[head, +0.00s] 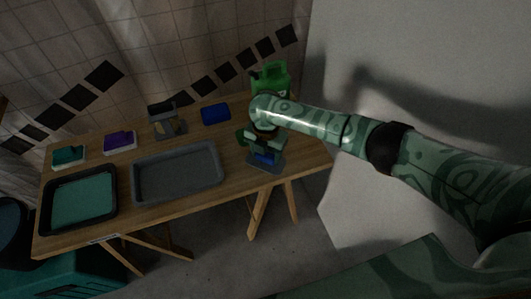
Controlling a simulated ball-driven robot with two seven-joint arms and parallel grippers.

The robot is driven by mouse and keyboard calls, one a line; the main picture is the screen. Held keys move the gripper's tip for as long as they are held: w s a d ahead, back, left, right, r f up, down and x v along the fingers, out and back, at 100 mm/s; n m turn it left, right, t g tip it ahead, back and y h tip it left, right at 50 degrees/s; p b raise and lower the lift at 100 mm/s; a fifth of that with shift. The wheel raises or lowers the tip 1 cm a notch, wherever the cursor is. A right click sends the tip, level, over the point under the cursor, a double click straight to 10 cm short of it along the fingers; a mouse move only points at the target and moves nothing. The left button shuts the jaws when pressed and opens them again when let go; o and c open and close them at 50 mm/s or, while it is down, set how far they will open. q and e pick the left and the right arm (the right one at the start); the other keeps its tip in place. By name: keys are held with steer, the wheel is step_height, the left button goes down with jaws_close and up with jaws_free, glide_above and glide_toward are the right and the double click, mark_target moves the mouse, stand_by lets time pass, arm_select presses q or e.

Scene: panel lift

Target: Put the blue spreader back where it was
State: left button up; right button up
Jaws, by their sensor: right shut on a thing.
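My right gripper (263,147) is at the right end of the wooden table, with its arm reaching in from the right. It is shut on the blue spreader (266,158), which shows as a small dark blue patch just below the fingers. A grey stand or base (264,168) shows right under and around the blue part. I cannot tell whether the spreader rests in it or is held just above it. The gripper and the dim light hide most of the spreader. My left gripper is not in view.
The table (222,187) holds a grey tray (136,188), a black tray with teal contents (80,203), a teal item (69,156), a purple item (120,141), a second grey stand (167,112), a blue block (215,114) and a green canister (272,76). A pale wall is right.

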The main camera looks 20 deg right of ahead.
steer(key=o, duration=1.2)
steer(key=shift+c, duration=0.2)
arm_select(q)
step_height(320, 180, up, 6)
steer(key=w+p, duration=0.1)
steer(key=p, duration=0.5)
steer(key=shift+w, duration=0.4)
arm_select(e)
step_height(320, 180, up, 12)
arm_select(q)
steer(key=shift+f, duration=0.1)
